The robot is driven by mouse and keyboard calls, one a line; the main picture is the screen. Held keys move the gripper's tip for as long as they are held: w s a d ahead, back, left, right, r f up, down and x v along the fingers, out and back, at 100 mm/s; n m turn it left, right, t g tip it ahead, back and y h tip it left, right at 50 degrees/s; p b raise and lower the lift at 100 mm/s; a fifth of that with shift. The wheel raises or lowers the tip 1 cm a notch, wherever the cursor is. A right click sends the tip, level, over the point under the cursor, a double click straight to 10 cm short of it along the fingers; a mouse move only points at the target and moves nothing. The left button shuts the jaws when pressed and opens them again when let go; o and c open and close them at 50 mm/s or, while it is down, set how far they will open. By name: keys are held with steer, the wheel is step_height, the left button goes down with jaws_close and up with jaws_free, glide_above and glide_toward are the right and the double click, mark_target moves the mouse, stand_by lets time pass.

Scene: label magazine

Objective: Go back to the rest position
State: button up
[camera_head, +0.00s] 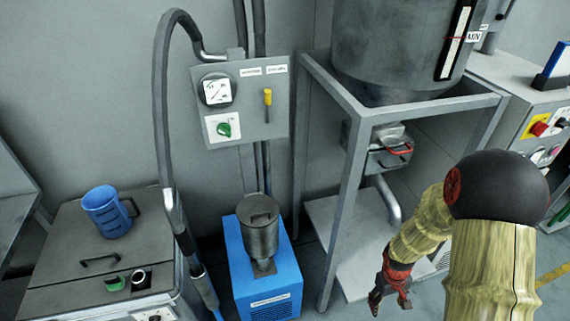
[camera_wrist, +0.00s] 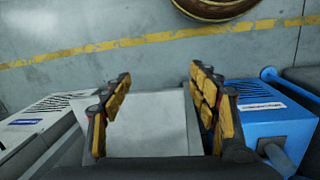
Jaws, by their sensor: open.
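My gripper (camera_wrist: 160,115) is open in the wrist view, with its yellow-padded fingers wide apart and nothing between them. Behind the fingers lies a pale grey flat surface (camera_wrist: 150,125), apart from them as far as I can tell. In the head view my gripper (camera_head: 378,298) hangs down at the lower right, in front of the pale lower shelf (camera_head: 330,222) of the hopper frame. My arm shows at the right.
A grey hopper (camera_head: 395,45) stands in a metal frame (camera_head: 345,190). A blue unit (camera_head: 245,285) with a grey canister (camera_head: 260,230) stands left of it. A blue jug (camera_head: 105,212) sits on a cabinet (camera_head: 70,250). A control box (camera_head: 535,110) is at right.

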steer(key=s+a+r+t, duration=0.2)
steer(key=s+a+r, duration=0.1)
steer(key=r, duration=1)
steer(key=s+a+r+m+t+y, duration=0.1)
steer(key=s+a+r, duration=0.3)
steer(key=r, duration=0.9)
steer(key=s+a+r+m+t, duration=0.1)
steer(key=s+a+r+t, duration=0.2)
steer(key=r, duration=1)
steer(key=a, duration=0.3)
steer(key=shift+s+a+r, duration=0.2)
steer(key=shift+a+r, duration=0.1)
